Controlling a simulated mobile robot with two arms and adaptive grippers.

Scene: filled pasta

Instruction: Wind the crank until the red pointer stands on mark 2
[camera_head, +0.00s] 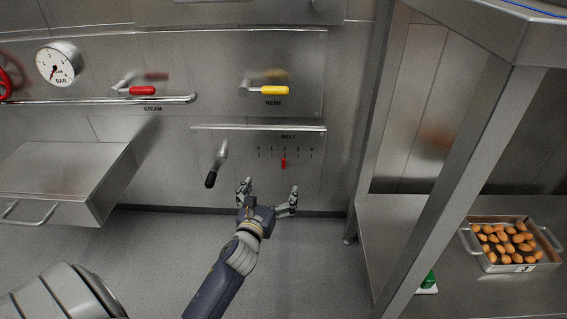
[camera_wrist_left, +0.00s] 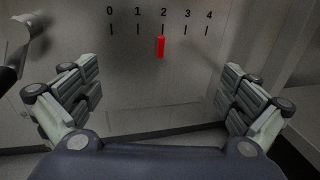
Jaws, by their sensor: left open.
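The red pointer (camera_head: 283,164) is on the BELT panel (camera_head: 310,180) under a scale marked 0 to 4. In the left wrist view the red pointer (camera_wrist_left: 160,46) stands under mark 2, a hair left of its line. The crank (camera_head: 221,154) is on the same panel, left of the scale, with its black handle (camera_head: 210,180) hanging down and to the left. My left gripper (camera_head: 267,190) is open and empty in front of the panel, right of the crank and apart from it. Part of the crank (camera_wrist_left: 14,65) shows at the left wrist view's left edge. My right gripper is not in view.
A red STEAM lever (camera_head: 142,91) and a yellow VENT lever (camera_head: 274,90) are above. A pressure gauge (camera_head: 57,64) is at upper left. A steel box (camera_head: 60,180) juts out at left. A steel table (camera_head: 390,225) with a post stands at right, bearing a food tray (camera_head: 480,262).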

